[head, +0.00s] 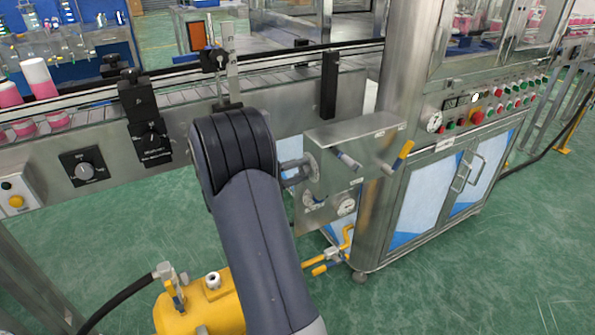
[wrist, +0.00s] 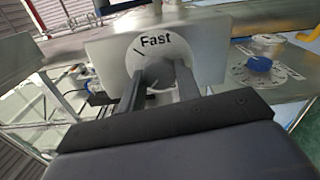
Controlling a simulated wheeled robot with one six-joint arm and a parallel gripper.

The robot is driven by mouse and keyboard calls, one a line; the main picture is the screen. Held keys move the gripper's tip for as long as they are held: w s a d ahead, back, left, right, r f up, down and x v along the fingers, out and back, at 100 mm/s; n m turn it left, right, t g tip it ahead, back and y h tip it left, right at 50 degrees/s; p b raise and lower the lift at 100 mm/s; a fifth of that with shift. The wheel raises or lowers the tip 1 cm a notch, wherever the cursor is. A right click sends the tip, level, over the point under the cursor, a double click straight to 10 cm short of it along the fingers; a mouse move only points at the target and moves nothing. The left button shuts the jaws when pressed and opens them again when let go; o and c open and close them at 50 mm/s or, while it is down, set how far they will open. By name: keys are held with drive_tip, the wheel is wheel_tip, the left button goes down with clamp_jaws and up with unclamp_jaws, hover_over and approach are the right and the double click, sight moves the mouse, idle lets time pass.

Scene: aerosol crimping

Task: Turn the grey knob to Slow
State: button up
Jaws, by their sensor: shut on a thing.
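In the wrist view, the grey knob (wrist: 156,73) sits in the middle of a round pale dial. The word "Fast" (wrist: 156,41) shows along the dial's top, with a short dark line to its lower left. No "Slow" mark is visible; the lower dial is hidden behind my gripper. My gripper (wrist: 160,83) is shut on the knob, with one dark finger on each side of it. The dial is fixed to a flat grey metal plate (wrist: 104,62).
In the wrist view, a blue knob (wrist: 258,64) on another dial is close at the right. In the head view, a steel box with valve handles (head: 375,150) is right of my arm. A conveyor (head: 285,77) runs behind, and a yellow tank (head: 212,305) stands below.

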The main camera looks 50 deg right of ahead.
drive_tip(key=o, duration=1)
drive_tip(key=p+v, duration=0.1)
drive_tip(key=v, duration=0.9)
drive_tip(key=shift+w+a, duration=0.1)
drive_tip(key=shift+a, duration=0.3)
